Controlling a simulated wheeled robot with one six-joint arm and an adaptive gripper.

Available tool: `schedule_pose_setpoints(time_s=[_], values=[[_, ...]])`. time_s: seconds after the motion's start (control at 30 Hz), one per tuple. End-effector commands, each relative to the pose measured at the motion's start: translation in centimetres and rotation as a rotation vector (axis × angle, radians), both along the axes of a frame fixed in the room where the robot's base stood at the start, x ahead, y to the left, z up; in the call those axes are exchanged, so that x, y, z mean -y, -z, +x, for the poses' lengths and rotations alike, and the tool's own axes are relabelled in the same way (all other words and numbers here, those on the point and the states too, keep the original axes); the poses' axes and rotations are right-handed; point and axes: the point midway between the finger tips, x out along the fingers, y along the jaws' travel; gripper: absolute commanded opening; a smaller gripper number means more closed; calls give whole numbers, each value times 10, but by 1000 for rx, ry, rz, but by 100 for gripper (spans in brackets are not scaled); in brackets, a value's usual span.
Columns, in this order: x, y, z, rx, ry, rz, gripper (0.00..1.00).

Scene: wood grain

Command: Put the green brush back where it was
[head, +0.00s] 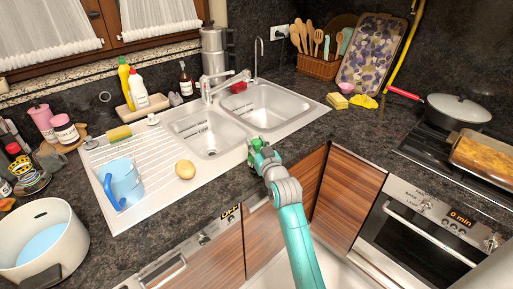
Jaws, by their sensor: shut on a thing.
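My gripper (258,157) is at the front edge of the sink unit, just in front of the right basin. It is shut on the green brush (256,143), of which only a small bright green part shows; the gripper hides the rest. The brush is close to the rim of the sink, and I cannot tell whether it touches it. My teal arm reaches up to it from the bottom of the picture.
The steel sink (272,104) has two basins, with a tap (207,88) behind. A soap tray (145,106) stands behind. Counter right of the sink is partly clear.

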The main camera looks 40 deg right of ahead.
Motion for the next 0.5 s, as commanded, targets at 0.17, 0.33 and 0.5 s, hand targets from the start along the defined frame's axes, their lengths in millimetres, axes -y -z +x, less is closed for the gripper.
schedule_pose_setpoints(time_s=[0.17, 0.33, 0.5], values=[[0, 14, 0, 2, 0, 0, 0], [0, 14, 0, 2, 0, 0, 0], [0, 18, 0, 1, 0, 1, 0]])
